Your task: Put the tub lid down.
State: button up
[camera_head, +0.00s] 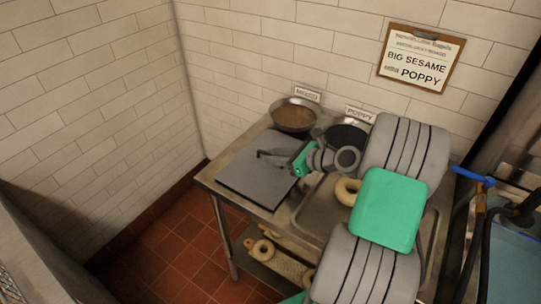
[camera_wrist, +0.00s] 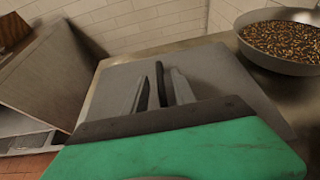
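The tub lid (camera_head: 245,172) is a flat grey square plate at the left end of the steel table. It also fills the middle of the wrist view (camera_wrist: 225,75). It lies level, on or just above the table top; I cannot tell which. My gripper (camera_head: 265,155), with its green hand, reaches in from the right over the lid. In the wrist view my fingers (camera_wrist: 158,88) are close together on a thin dark upright piece at the lid's middle, seemingly its handle. The hand hides the lid's near part.
A bowl of brown mix (camera_head: 294,116) and a bowl of poppy seeds (camera_head: 346,136) stand at the table's back. A bagel (camera_head: 347,191) lies in a tray (camera_head: 312,212) right of the lid. More bagels (camera_head: 263,249) are on the lower shelf. A blue-handled tap (camera_head: 473,176) is at right.

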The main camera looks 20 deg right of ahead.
jog(key=v, duration=0.9)
jog(key=a+n+g, duration=0.1)
jog(key=a+n, duration=0.1)
jog(key=a+n+g, duration=0.1)
jog(key=a+n, duration=0.1)
jog(key=a+f+n+g, duration=0.1)
jog(key=a+n, duration=0.2)
jog(key=shift+w+a+g+h, duration=0.1)
jog(key=shift+w+g+h, duration=0.1)
jog(key=shift+g+h, duration=0.15)
jog(key=s+a+n+g+h, duration=0.1)
jog(key=a+n, duration=0.1)
jog(key=n, duration=0.1)
jog(key=s+a+n+g, duration=0.1)
jog(key=a+n, duration=0.1)
jog(key=n, duration=0.1)
jog(key=s+a+n+g+h, duration=0.1)
jog(key=a+n, duration=0.2)
jog(key=shift+s+a+h, duration=0.1)
jog(key=shift+s+h, duration=0.15)
jog(key=shift+h, duration=0.1)
jog(key=s+a+r+n+g+h, duration=0.1)
jog(key=s+a+r+n+h, duration=0.1)
jog(key=s+n, duration=0.9)
jog(key=shift+a+r+n+h, duration=0.15)
jog(key=shift+a+n+h, duration=0.6)
jog(key=shift+n+h, duration=0.35)
jog(key=shift+g, duration=0.25)
